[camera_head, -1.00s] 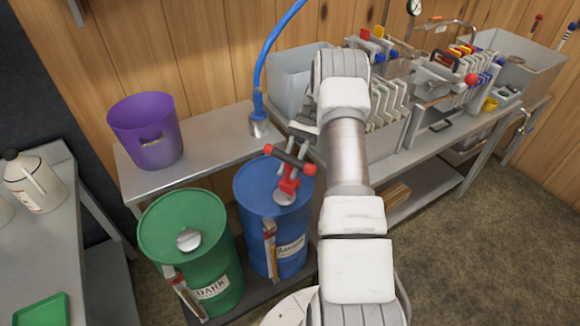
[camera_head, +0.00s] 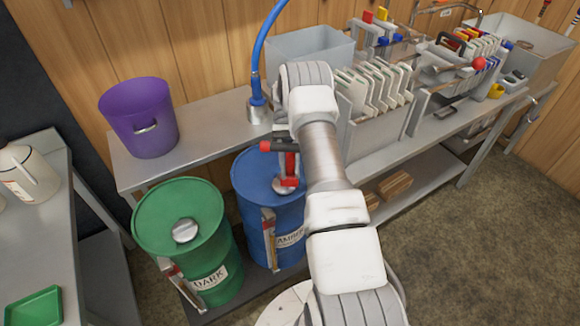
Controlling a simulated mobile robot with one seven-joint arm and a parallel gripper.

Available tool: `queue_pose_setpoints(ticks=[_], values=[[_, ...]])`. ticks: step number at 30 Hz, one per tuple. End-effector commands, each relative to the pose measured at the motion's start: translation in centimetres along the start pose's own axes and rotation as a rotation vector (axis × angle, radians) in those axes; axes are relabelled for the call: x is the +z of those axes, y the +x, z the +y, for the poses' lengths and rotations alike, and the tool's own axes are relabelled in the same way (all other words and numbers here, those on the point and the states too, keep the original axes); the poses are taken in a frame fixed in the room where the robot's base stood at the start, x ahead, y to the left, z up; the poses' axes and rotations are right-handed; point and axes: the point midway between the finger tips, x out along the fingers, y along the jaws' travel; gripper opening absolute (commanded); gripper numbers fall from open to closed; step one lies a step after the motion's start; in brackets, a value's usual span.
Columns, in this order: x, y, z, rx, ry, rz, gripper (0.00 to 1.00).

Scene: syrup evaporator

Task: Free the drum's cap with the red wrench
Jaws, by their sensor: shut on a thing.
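The red wrench (camera_head: 289,168) stands upright on the blue drum (camera_head: 256,175), its red foot at the drum's round metal cap (camera_head: 284,191). The foot covers much of that cap, and I cannot tell whether it is loose. The wrench's dark crossbar has a red tip showing at its left; the right end is hidden by my arm. My gripper (camera_head: 284,135) is shut on the wrench at its top, largely hidden behind my white wrist. The blue drum's label reads AMBER, partly hidden. The green drum (camera_head: 160,200), labelled DARK, has its own metal cap (camera_head: 185,230).
A blue hose (camera_head: 257,60) with a metal nozzle hangs just behind the blue drum. A purple bucket (camera_head: 140,115) stands on the bench (camera_head: 205,137) at the back left. A filter press with white plates (camera_head: 375,88) stands right of my wrist. Open floor lies at the right.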

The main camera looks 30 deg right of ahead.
Motion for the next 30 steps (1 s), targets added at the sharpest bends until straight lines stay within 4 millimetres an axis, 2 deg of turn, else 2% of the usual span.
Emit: queue_pose_setpoints(ticks=[1,11,17,21,30], values=[[-1.1,0.3,-0.2,-0.002,-0.004,0.021,0.0],[-1.0,0.3,-0.4,0.017,-0.016,0.021,0.0],[-0.9,0.1,-0.5,0.086,-0.048,0.021,0.0],[-1.4,0.0,-0.6,0.223,-0.107,0.024,0.0],[-0.3,-0.3,-0.3,0.202,-0.1,0.022,0.0]])
